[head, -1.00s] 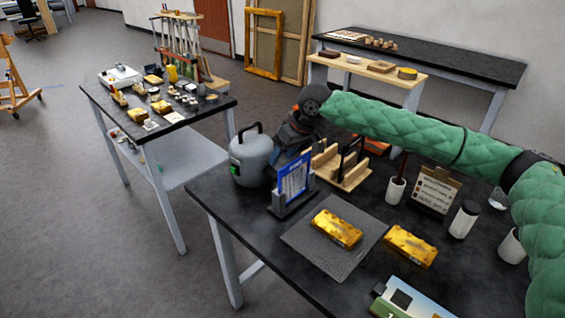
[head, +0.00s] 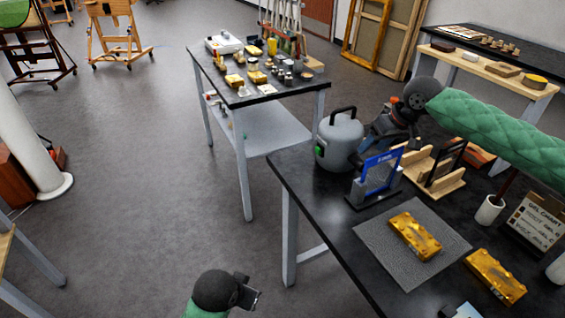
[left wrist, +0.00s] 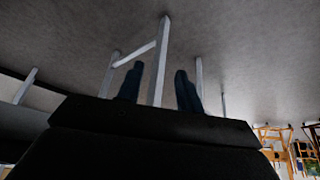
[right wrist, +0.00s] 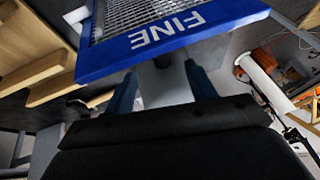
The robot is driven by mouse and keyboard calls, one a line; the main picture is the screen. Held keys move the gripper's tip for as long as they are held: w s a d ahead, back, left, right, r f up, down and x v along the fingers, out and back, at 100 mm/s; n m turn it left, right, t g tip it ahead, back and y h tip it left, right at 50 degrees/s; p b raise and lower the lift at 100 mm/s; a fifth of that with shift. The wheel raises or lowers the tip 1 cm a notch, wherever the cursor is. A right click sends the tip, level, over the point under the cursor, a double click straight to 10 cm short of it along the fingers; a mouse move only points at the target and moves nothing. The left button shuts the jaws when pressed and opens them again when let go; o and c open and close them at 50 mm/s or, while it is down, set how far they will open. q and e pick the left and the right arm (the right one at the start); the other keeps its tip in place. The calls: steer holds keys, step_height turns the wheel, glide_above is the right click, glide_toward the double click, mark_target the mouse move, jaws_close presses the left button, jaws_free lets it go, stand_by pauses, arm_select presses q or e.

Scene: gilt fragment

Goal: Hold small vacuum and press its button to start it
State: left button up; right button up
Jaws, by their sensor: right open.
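The small vacuum (head: 338,150) is a grey canister with a black top handle and a green button low on its left side. It stands upright on the near black table's far left corner. My right gripper (head: 372,142) is open, just right of the vacuum and behind a blue-framed screen; contact cannot be told. In the right wrist view, its two fingers (right wrist: 162,85) are apart with nothing held between them. My left gripper (head: 252,296) is low over the floor, left of the table and well away from the vacuum. Its fingers (left wrist: 160,88) are apart and empty.
The blue-framed screen (head: 379,172), marked FINE in the right wrist view (right wrist: 170,35), stands before my right gripper. A wooden rack (head: 435,178) is to its right. Gilt pieces (head: 414,236) lie nearer. A side table (head: 262,75) stands behind left. Open floor lies left.

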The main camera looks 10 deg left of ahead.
mark_target(361, 159)
arm_select(q)
steer(key=w+a+r+t+y, duration=0.2)
steer(key=w+a+r, duration=0.1)
steer(key=w+r, duration=0.3)
steer(key=w+a+r+m+t+y, duration=0.1)
steer(key=w+a+r+t, duration=0.15)
steer(key=w, duration=0.65)
steer(key=w+a+r+t+y, duration=0.2)
steer(key=w+a+r, duration=0.25)
steer(key=w, duration=0.25)
steer(key=w+a+r+m+t+y, duration=0.1)
steer(key=w+r+m+t, duration=0.1)
steer(key=w+r+t, duration=0.35)
steer(key=w+a+r+m+t, duration=0.1)
steer(key=w+r+m+t, duration=0.15)
steer(key=w+r, duration=0.6)
steer(key=s+d+r+m+t+h, duration=0.1)
steer(key=d+r+m+t+h, duration=0.1)
steer(key=d+m+h, duration=0.9)
steer(key=s+d+f+m+g+h, duration=0.4)
steer(key=d+f+m+g+h, duration=0.2)
steer(key=f+m+g+h, duration=0.2)
steer(key=shift+d+f+m+g, duration=0.25)
steer(key=shift+f+m+g, duration=1.05)
steer(key=shift+g, duration=0.55)
arm_select(e)
steer(key=shift+x, duration=3.95)
